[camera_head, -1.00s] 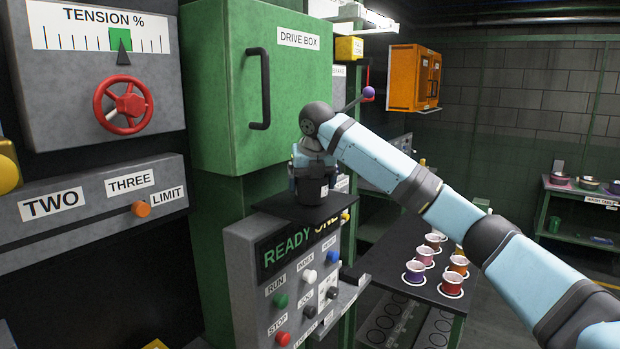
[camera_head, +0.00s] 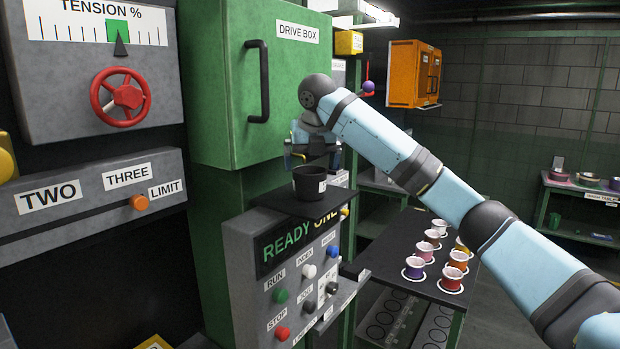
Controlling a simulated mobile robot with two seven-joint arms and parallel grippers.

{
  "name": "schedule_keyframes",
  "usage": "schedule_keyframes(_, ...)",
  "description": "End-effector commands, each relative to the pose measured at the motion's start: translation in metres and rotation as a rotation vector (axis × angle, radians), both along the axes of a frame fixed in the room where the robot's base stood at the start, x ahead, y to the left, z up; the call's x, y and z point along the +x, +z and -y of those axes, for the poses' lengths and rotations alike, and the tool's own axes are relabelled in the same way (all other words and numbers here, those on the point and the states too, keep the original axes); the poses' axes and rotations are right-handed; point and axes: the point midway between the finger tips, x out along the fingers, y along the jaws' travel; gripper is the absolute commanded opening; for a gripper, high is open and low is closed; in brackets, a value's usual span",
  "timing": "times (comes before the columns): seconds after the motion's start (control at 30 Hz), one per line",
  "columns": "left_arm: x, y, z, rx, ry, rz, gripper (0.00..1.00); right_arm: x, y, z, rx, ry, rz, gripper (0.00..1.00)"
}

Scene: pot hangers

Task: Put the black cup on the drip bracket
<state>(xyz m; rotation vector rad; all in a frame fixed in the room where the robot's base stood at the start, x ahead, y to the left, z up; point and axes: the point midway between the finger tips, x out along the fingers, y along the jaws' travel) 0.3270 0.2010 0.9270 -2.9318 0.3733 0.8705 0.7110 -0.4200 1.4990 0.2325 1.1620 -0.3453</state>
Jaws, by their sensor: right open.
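The black cup (camera_head: 309,184) stands upright on a flat dark bracket (camera_head: 291,203) above the READY panel. A small white label shows on the cup's side. My right gripper (camera_head: 303,160) is open and sits just above and behind the cup's rim, apart from it as far as I can see. The fingers are small and partly dark in this view. My left gripper is not in view.
Several coloured cups stand on white rings on a dark table (camera_head: 398,251) at right. The control panel (camera_head: 290,270) with buttons is below the bracket. The green drive box (camera_head: 225,100) with a black handle is close on the left of my arm.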

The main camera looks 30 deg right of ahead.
Motion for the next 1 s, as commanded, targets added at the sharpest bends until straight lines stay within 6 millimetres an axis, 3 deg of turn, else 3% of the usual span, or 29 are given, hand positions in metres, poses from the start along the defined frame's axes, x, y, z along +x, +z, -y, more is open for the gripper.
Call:
schedule_keyframes(0.2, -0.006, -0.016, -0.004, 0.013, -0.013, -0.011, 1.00, -0.017, 0.044, -0.008, 0.000, 0.002, 0.003, 1.00)
schedule_keyframes(0.33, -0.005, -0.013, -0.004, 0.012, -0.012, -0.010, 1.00, -0.023, 0.061, -0.009, -0.002, 0.001, 0.002, 1.00)
schedule_keyframes(1.0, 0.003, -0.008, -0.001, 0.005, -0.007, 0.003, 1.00, -0.026, 0.069, -0.011, 0.000, 0.000, 0.000, 1.00)
